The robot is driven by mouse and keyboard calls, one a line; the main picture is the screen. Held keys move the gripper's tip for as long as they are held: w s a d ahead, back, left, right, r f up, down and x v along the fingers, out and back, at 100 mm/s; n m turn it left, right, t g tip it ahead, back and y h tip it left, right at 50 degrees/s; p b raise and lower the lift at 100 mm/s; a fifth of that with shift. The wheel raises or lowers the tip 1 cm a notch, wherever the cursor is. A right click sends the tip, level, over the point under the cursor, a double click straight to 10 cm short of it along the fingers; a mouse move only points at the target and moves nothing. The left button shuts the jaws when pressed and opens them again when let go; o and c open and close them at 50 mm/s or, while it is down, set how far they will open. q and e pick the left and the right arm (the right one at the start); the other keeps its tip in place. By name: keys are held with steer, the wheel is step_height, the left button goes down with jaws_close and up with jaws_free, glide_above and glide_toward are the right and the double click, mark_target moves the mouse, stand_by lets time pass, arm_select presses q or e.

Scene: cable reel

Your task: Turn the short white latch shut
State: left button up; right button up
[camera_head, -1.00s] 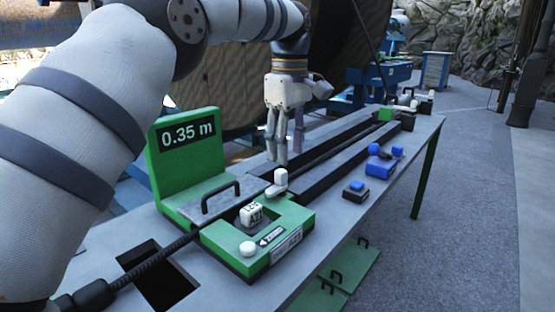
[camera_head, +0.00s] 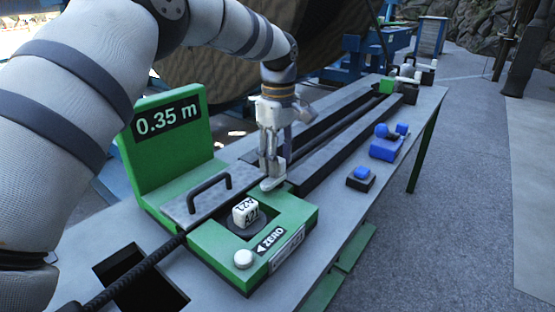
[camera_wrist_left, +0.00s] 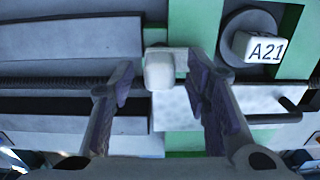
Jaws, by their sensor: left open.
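The short white latch (camera_head: 272,182) stands at the far edge of the green cable meter (camera_head: 225,268), beside the cable. In the left wrist view the latch's white knob (camera_wrist_left: 159,72) lies between and just beyond my fingertips. My left gripper (camera_head: 271,172) is open and points down right at the latch; its fingers (camera_wrist_left: 165,85) stand on either side of the knob with gaps visible. I cannot tell if a finger touches it in the head view. My right gripper is not in view.
A white cube marked A21 (camera_head: 245,212) sits on a dark round seat in the meter, near a white button (camera_head: 243,259). A dark handle (camera_head: 209,190) rises from the grey lid. The black cable (camera_head: 140,262) runs along the bench.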

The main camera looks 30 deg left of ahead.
arm_select(q)
steer(key=shift+f, duration=0.5)
jaws_close()
